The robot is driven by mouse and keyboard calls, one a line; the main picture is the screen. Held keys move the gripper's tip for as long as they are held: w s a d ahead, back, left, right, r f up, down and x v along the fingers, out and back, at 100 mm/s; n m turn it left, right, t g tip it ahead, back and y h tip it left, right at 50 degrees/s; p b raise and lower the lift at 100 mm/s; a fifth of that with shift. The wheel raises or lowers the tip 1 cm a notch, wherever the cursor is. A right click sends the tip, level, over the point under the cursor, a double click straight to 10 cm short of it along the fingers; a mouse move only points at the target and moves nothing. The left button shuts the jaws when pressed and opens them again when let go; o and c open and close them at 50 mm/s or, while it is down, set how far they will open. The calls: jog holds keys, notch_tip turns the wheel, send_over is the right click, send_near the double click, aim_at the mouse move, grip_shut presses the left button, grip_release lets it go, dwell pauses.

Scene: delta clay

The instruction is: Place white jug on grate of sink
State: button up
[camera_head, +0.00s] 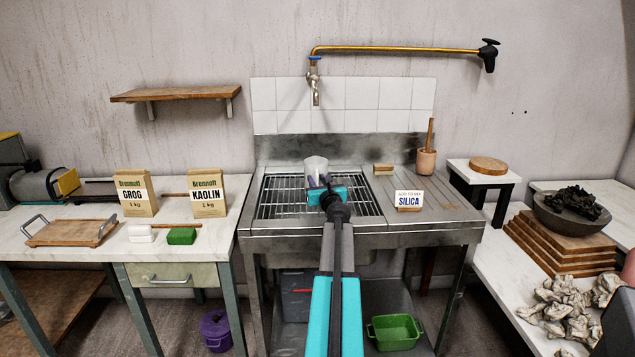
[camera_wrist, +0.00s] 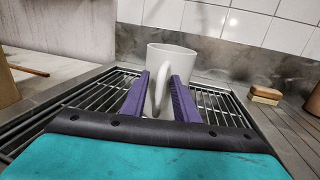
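The white jug (camera_head: 316,167) is at the back of the sink's grate (camera_head: 285,197). In the wrist view the jug (camera_wrist: 190,62) looks upright, with its handle (camera_wrist: 161,90) towards me. My gripper (camera_head: 322,184) reaches over the sink from the front. In the wrist view its two purple fingers (camera_wrist: 161,76) stand on either side of the handle, with narrow gaps showing. The jug's base is hidden behind the fingers, so I cannot see exactly how it meets the grate. The grate's bars (camera_wrist: 80,105) also show in the wrist view.
A brass tap (camera_head: 316,88) hangs above the sink. Grog (camera_head: 135,194) and kaolin (camera_head: 207,195) bags stand at the left. The grate's front is bare.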

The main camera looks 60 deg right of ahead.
jog(key=shift+r, duration=0.1)
jog(key=v, duration=1.2)
dwell(0.4)
dwell(0.8)
